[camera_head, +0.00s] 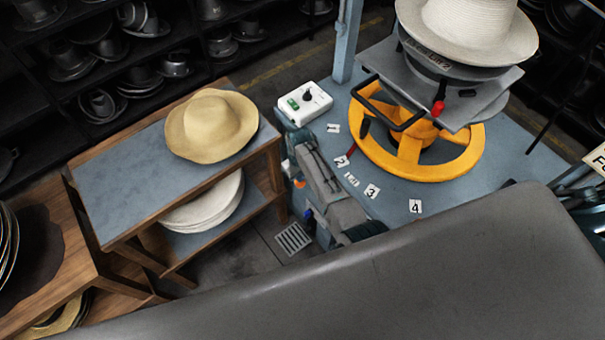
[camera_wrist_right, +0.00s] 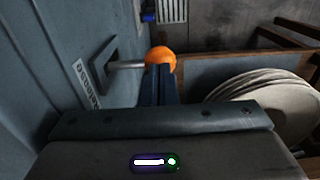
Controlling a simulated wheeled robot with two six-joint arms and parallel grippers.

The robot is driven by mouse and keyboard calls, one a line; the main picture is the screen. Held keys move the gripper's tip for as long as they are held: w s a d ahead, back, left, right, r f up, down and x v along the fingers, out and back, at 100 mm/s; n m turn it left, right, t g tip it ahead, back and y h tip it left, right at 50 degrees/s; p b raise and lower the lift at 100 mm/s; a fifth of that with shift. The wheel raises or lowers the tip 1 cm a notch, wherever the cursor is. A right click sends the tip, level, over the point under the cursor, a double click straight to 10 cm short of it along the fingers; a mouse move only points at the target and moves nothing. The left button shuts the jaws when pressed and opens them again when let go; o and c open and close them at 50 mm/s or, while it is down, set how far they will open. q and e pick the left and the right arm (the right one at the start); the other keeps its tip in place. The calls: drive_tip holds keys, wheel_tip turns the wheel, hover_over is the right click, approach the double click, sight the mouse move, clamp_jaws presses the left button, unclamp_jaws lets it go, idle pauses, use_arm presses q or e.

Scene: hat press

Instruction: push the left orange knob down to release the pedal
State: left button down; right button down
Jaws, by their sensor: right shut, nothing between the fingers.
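In the right wrist view, an orange ball knob (camera_wrist_right: 160,58) sits on the end of a short metal rod that sticks out from the press's side panel. My right gripper (camera_wrist_right: 160,72) is shut and empty, its dark fingertips at the near edge of the knob and overlapping it in the picture. I cannot tell whether they touch it. In the head view, a bit of the knob (camera_head: 299,184) shows beside my right arm, at the left side of the press base, and the fingers are hidden. My left gripper is out of view. I cannot make out the pedal.
A wooden table (camera_head: 95,195) with a straw hat (camera_head: 211,125) on top and white hats (camera_head: 205,208) below stands left of the press. The blue press table (camera_head: 390,205) carries a yellow wheel (camera_head: 435,168) and a white control box (camera_head: 303,103). A floor drain (camera_head: 293,238) lies between.

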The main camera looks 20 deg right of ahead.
wheel_tip(320, 180, up, 3)
drive_tip(key=shift+r+p, duration=0.1)
drive_tip(key=shift+p, duration=1.15)
drive_tip(key=shift+r+p, duration=0.6)
drive_tip(key=shift+r, duration=0.45)
